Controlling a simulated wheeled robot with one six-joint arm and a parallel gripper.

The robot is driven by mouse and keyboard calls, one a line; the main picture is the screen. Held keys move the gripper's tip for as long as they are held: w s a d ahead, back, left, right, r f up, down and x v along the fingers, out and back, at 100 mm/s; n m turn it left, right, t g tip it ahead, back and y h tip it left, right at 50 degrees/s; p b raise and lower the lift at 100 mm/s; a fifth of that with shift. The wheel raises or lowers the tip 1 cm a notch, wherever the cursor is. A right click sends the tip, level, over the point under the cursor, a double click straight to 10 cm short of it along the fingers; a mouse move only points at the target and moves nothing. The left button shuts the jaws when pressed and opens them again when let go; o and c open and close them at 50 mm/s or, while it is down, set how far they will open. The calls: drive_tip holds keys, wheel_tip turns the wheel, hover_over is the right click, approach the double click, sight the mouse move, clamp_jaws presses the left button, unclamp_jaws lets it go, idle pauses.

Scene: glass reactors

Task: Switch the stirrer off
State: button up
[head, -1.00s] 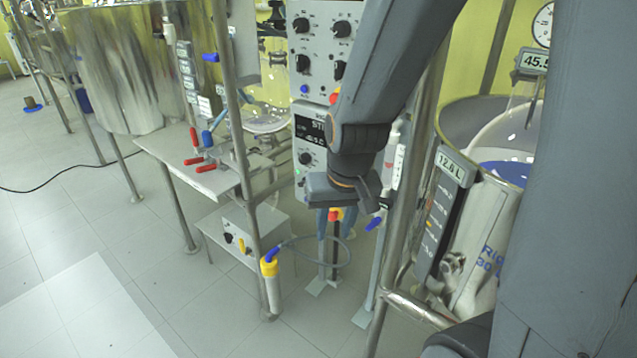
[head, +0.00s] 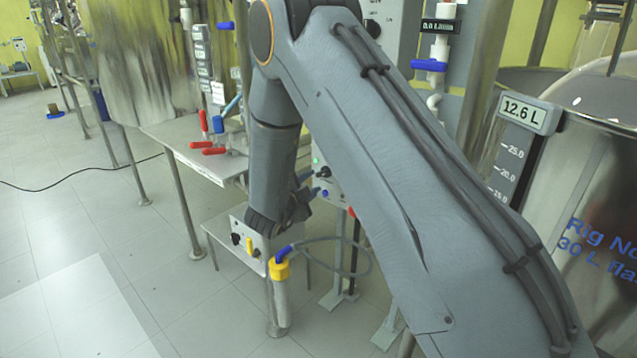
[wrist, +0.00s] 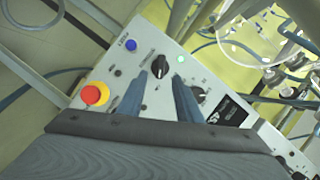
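The grey stirrer control panel (head: 335,186) is partly hidden behind my arm in the head view. The wrist view shows its tilted face (wrist: 150,108) close up. A black pointer knob (wrist: 160,66) lies between and just beyond my fingertips, with a green lit lamp (wrist: 182,61) to its right and a blue button (wrist: 130,45) to its left. A second black knob (wrist: 199,94) and a dark display (wrist: 229,110) are further right. My gripper (wrist: 160,80) is open around the line of the first knob; contact cannot be told. It also shows in the head view (head: 306,188).
A red emergency button on a yellow base (wrist: 95,95) sits left of my fingers. A steel vessel (head: 590,190) stands at right.

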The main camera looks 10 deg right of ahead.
sight(321, 175)
drive_tip(key=x, duration=0.7)
clamp_jaws()
